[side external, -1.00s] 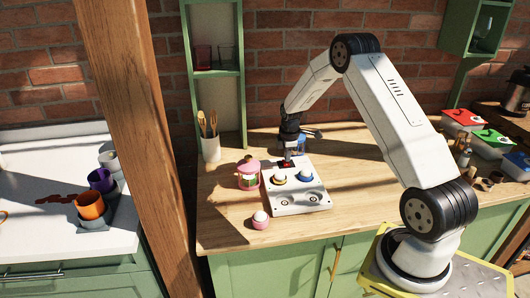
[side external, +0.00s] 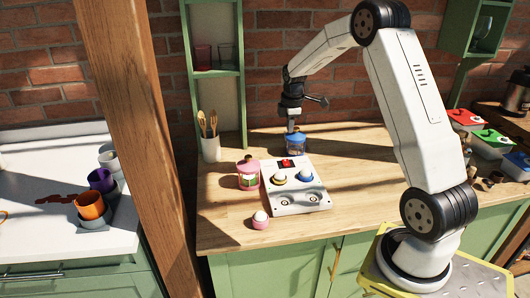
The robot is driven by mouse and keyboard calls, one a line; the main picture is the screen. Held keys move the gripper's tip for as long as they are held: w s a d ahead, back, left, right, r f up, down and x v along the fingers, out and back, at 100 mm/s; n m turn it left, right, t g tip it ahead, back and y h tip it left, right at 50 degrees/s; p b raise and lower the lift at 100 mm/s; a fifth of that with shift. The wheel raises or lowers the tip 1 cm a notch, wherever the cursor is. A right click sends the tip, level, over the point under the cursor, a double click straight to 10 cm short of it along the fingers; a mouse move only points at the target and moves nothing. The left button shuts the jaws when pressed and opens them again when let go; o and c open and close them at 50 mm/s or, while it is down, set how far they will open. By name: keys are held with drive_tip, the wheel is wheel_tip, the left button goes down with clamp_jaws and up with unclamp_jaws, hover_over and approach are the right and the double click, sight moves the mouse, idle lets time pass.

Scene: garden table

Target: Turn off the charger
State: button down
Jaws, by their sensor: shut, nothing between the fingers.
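The charger (side external: 315,197) is a white, slab-like unit lying on the wooden counter. At its back edge is a red switch (side external: 287,163), now uncovered; I cannot tell whether it is on or off. My gripper (side external: 291,125) is shut and empty. It points down above and behind the switch, clear of the charger, and overlaps the top of the blue lantern in this view.
A blue lantern (side external: 296,144) stands behind the charger and a pink lantern (side external: 248,175) to its left. A small pink piece (side external: 260,219) lies near the counter's front edge. A utensil holder (side external: 211,149) stands at back left. The counter (side external: 365,180) right of the charger is clear.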

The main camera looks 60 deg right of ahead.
sight(286, 161)
idle(0.4)
drive_tip(key=shift+w+d+r, duration=0.2)
drive_tip(key=shift+w+d, duration=0.25)
drive_tip(key=shift+w, duration=0.1)
drive_tip(key=shift+f, duration=0.15)
drive_tip(key=f, duration=0.9)
drive_tip(key=w+d+f, duration=0.1)
drive_tip(key=f, duration=0.3)
drive_tip(key=shift+w+d+f, duration=0.1)
drive_tip(key=shift+f, duration=0.2)
drive_tip(key=shift+f, duration=0.4)
